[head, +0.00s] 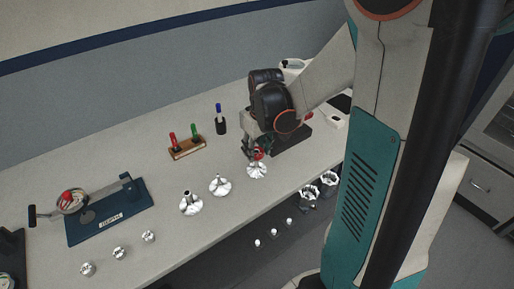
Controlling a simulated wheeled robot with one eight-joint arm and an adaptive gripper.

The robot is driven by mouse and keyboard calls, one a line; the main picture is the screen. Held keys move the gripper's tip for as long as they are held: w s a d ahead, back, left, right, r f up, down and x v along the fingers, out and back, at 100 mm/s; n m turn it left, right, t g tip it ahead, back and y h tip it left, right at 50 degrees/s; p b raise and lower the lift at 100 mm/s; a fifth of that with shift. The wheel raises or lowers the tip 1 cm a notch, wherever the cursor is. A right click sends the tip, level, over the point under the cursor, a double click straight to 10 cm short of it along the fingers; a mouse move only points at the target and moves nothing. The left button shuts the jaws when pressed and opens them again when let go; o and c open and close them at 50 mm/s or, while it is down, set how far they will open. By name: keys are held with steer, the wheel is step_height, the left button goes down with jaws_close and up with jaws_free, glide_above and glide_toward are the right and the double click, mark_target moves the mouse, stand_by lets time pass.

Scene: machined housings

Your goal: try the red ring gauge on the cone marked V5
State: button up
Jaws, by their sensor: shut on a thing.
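My gripper (258,148) is shut on the red ring gauge (259,154), at the right of the row of cones. The ring shows as a small red patch between the dark fingers, which hide part of it. Directly below is a silver cone with a flared foot (257,171). The ring is at the cone's top; I cannot tell whether it is around the tip, touching it or just above. Two similar cones stand to the left, a middle one (220,187) and a left one (191,205). No V5 mark is readable on any cone.
A wooden rack (187,150) holds red-handled and green-handled pieces. A blue-topped piece in a black holder (220,125) stands behind. A blue fixture plate (108,226) and a dish (72,203) are at left. Small silver parts (119,253) line the front edge. The table between rack and cones is clear.

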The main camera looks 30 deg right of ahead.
mark_target(259, 154)
steer(key=shift+f+b, duration=0.65)
steer(key=shift+f, duration=0.15)
stand_by(0.7)
steer(key=o, duration=1.3)
steer(key=shift+c, duration=0.2)
steer(key=shift+r, duration=0.1)
steer(key=shift+s+a+r, duration=0.1)
steer(key=shift+s+r, duration=0.1)
steer(key=shift+r, duration=1.05)
steer(key=shift+s+d+r, duration=0.1)
steer(key=shift+s+r, duration=0.05)
steer(key=shift+r, duration=1.1)
steer(key=shift+s+a+r, duration=0.1)
steer(key=shift+s+r, duration=0.1)
steer(key=shift+r, duration=1.05)
steer(key=a+r+n+t+h+p, duration=0.1)
steer(key=a+r+n+p, duration=0.1)
steer(key=a+r, duration=0.3)
steer(key=s+a+r+m+t+y+b, duration=0.1)
steer(key=s+a+t, duration=0.3)
steer(key=s+a, duration=0.5)
steer(key=shift+s+r+m+b, duration=0.3)
steer(key=shift+s+m+b, duration=0.25)
steer(key=shift+s, duration=0.7)
